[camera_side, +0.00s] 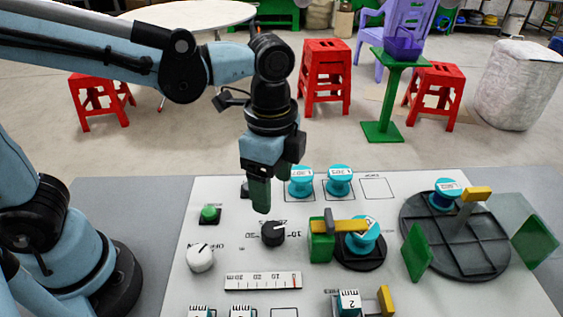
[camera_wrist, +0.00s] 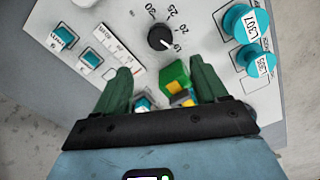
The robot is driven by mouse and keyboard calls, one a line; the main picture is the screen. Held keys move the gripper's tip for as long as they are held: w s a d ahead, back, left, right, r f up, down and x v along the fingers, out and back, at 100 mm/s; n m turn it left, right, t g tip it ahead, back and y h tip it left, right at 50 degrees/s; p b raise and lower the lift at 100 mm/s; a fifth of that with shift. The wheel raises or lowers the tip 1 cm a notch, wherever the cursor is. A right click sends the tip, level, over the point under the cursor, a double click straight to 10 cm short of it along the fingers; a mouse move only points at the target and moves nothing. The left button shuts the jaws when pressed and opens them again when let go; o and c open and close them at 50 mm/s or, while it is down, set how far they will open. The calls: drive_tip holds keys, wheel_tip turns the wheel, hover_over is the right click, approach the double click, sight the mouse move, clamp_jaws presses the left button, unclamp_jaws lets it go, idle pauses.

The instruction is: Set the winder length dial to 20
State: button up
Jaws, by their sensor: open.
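The length dial (camera_side: 273,233) is a round black knob on the white panel (camera_side: 230,240), with numbers printed around it. In the side view its white mark points right, toward a label that reads like 10. In the wrist view the dial (camera_wrist: 160,38) has 30, 25 and 20 readable around its upper and right side, and its mark points to the lower right, below the 20. My gripper (camera_side: 272,190) hangs above and behind the dial, fingers down. In the wrist view its green fingers (camera_wrist: 160,72) are spread apart and empty, and the dial is beyond their tips.
A white knob (camera_side: 200,258) and a green button (camera_side: 208,213) lie left of the dial. A ruler strip (camera_side: 263,281) is in front. A green block with a yellow arm (camera_side: 322,243) stands close on the right. Blue spools (camera_side: 301,182) stand at the back.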

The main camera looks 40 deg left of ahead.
sight(274, 228)
wheel_tip(274, 228, down, 12)
drive_tip(key=shift+r, duration=0.25)
idle(0.4)
drive_tip(key=c, duration=1.1)
drive_tip(key=shift+o, duration=0.2)
drive_tip(key=shift+n, duration=0.4)
drive_tip(key=n, duration=0.4)
drive_tip(key=shift+n, duration=0.3)
drive_tip(key=shift+w+a+n, duration=0.1)
drive_tip(key=shift+n, duration=2.1)
